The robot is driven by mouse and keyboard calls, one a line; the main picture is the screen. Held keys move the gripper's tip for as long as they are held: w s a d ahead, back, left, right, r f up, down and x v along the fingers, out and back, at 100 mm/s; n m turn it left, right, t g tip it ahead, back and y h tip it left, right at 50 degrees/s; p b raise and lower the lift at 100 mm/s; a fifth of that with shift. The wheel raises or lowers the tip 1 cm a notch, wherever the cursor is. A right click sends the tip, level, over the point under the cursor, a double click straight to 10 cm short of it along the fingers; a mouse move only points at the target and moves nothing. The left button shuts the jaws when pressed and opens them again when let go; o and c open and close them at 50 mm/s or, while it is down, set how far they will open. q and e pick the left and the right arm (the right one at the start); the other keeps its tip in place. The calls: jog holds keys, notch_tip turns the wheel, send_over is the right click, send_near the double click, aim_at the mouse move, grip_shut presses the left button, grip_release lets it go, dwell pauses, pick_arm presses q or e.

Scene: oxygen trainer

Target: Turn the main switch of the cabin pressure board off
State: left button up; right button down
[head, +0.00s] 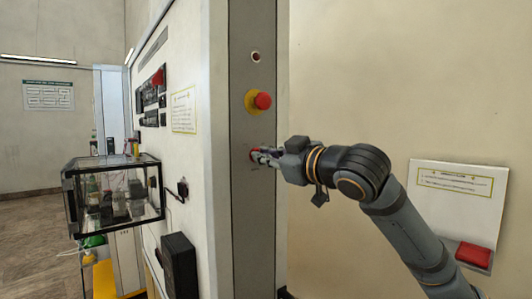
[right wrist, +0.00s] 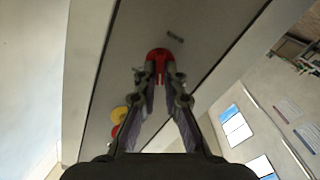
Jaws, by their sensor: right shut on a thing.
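A red rotary switch (head: 252,153) sits low on the narrow grey panel (head: 252,210), below a red mushroom button on a yellow base. My right gripper (head: 259,155) reaches it from the right and is shut on it. In the right wrist view, the red switch (right wrist: 158,55) lies between the fingertips of my right gripper (right wrist: 160,76), with a small dark label (right wrist: 175,37) beside it. The gripper covers part of the switch, so its exact setting cannot be read. My left gripper is not in view.
The mushroom button (head: 262,101) sticks out just above my right gripper, with a small round fitting (head: 255,57) higher up. A glass case (head: 113,195) with bottles stands at left. A sign (head: 457,190) and a red box (head: 473,255) are on the right wall.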

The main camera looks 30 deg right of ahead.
jog(key=shift+f+n+p, duration=0.1)
jog(key=shift+n+p, duration=0.2)
jog(key=shift+n, duration=1.5)
jog(key=shift+a, duration=0.1)
jog(key=c, duration=1.4)
grip_release()
jog(key=shift+c, duration=0.2)
